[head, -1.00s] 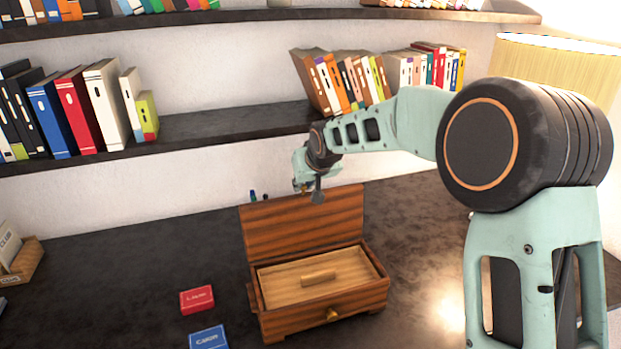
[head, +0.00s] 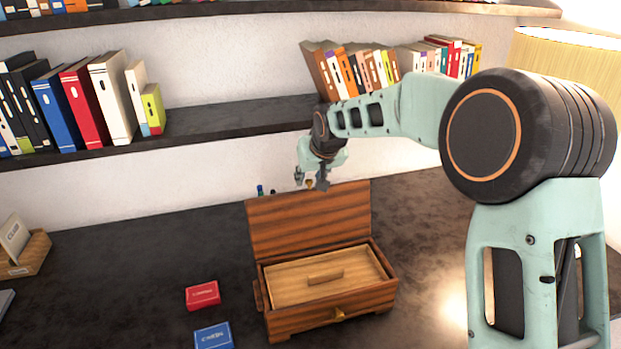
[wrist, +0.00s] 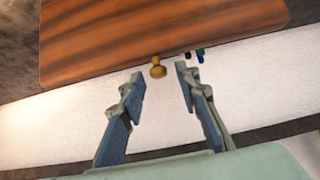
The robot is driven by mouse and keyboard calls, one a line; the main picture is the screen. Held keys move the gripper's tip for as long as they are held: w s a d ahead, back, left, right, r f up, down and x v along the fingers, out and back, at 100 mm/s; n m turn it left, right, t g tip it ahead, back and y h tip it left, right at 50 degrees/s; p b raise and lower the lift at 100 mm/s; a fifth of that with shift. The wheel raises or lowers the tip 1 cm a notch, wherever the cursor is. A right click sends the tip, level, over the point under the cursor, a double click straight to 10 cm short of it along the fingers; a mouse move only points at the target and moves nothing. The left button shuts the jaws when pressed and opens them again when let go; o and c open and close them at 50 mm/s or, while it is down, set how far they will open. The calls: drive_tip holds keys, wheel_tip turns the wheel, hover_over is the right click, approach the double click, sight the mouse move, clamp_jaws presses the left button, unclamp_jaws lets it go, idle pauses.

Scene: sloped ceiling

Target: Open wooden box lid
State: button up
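A red card box (head: 203,294) and a blue card box (head: 213,337) lie left of the wooden box. A dark shelf (head: 215,121) with books runs behind my arm. A lamp (head: 565,75) stands at the right. The desk left of the box is mostly clear.

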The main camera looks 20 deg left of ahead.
drive_tip(key=shift+f, duration=0.15)
drive_tip(key=v, duration=1.2)
